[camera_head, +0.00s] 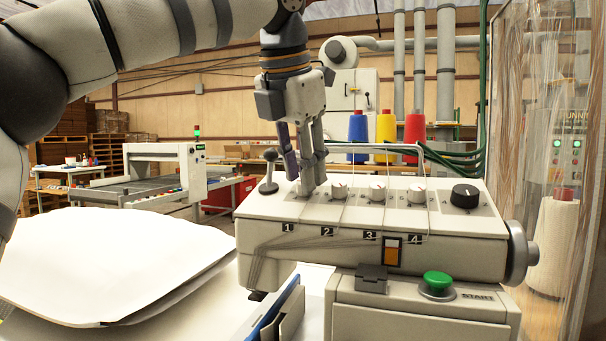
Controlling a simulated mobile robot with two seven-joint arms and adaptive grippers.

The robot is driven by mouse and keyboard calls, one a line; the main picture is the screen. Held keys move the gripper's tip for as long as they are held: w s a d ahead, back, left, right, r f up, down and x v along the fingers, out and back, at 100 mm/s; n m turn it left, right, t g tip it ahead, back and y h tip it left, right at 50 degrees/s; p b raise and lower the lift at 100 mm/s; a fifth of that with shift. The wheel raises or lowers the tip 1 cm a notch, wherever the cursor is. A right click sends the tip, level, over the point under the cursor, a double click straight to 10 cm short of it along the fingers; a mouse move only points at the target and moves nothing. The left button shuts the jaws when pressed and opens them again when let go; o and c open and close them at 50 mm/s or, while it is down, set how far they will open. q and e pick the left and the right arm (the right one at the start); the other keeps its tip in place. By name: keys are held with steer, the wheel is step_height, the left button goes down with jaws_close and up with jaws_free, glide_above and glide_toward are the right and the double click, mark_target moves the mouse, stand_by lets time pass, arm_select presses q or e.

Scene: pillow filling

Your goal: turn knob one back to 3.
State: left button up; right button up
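The machine (360,232) has a row of small pale knobs on its sloping top, above labels 1 to 4. My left gripper (305,187) points straight down over the place of knob one, above label 1 (288,227). Its fingers cover most or all of knob one, so I cannot read its setting or tell whether they grip it. The second knob (339,189), third knob (377,189) and fourth knob (417,192) stand uncovered to the right. My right gripper is not in view.
A small black-topped lever (269,172) stands close left of the gripper. A black dial (464,196) sits at the right end. Thread cones stand behind, with thin threads running over the knobs. A green button (437,281) is in front. A white pillow (110,262) lies left.

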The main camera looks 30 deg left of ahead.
arm_select(q)
steer(key=shift+w+a+f, duration=0.1)
steer(key=shift+w+f, duration=0.2)
steer(key=shift+f, duration=0.3)
jaws_close()
steer(key=shift+n, duration=0.3)
steer(key=n, duration=0.4)
steer(key=shift+r+n, duration=0.1)
steer(key=shift+n, duration=0.2)
steer(key=n, duration=0.5)
steer(key=shift+n+g+y, duration=0.3)
steer(key=n, duration=1.3)
steer(key=shift+w+r+g, duration=0.1)
steer(key=shift+g, duration=0.3)
